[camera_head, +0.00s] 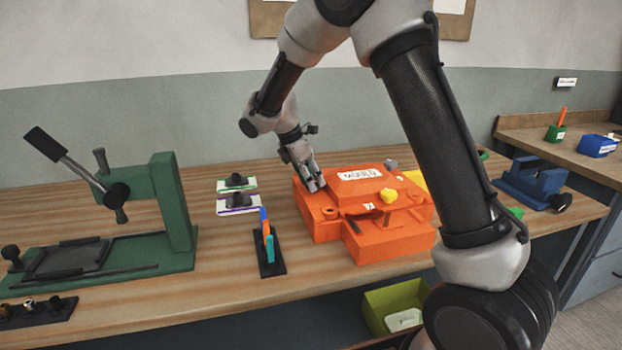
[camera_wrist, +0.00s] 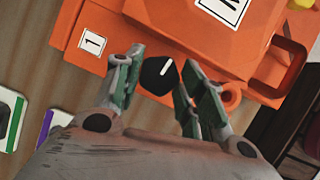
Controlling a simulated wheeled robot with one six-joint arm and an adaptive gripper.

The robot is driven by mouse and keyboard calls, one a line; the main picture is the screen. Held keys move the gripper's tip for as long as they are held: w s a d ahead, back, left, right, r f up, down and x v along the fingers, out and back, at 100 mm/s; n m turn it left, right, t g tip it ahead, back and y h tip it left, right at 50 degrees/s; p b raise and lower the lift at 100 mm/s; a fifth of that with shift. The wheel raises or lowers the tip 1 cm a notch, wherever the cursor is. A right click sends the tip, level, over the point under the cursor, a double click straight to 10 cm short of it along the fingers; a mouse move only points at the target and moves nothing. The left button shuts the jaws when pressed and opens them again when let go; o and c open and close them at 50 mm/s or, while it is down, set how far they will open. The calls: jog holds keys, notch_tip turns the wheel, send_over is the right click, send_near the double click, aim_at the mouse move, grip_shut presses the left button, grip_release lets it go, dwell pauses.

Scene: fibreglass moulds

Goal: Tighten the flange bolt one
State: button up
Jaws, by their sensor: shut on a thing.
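The orange mould (camera_head: 345,222) stands on the bench, its lid labelled "MOULD". In the wrist view a black round bolt head with a white line, flange bolt one (camera_wrist: 160,76), sits on the mould's flange near a white label "1" (camera_wrist: 92,42). My gripper (camera_head: 316,187) is down at the mould's back left corner. In the wrist view its green-padded fingers (camera_wrist: 160,68) stand on either side of the bolt head, shut on it. In the head view my gripper hides the bolt.
A green press (camera_head: 172,205) stands at left. A holder with upright coloured tools (camera_head: 268,262) stands just left of the mould. Two pads with black knobs (camera_head: 238,204) lie behind it. A blue vise (camera_head: 535,182) is at right. A yellow knob (camera_head: 389,195) stands on the mould.

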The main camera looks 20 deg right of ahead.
jog(key=m+g, duration=0.1)
jog(key=m, duration=0.1)
jog(key=m+g, duration=0.1)
jog(key=m, duration=0.1)
jog(key=shift+w+m, duration=0.2)
jog(key=shift+m, duration=0.2)
jog(key=m+g, duration=0.1)
jog(key=m, duration=0.1)
jog(key=m+y, duration=0.1)
jog(key=m, duration=0.2)
jog(key=shift+w+g, duration=0.2)
jog(key=shift+g, duration=0.2)
jog(key=m, duration=0.2)
jog(key=m+g+y, duration=0.1)
jog(key=m, duration=0.2)
jog(key=shift+d+y, duration=0.2)
jog(key=shift+y, duration=0.1)
jog(key=m, duration=0.2)
jog(key=m+y, duration=0.1)
jog(key=m, duration=0.1)
jog(key=shift+d+m+g+y, duration=0.1)
jog(key=shift+m+g+y, duration=0.2)
jog(key=shift+g, duration=0.1)
jog(key=o, duration=1)
jog(key=shift+w+r, duration=0.1)
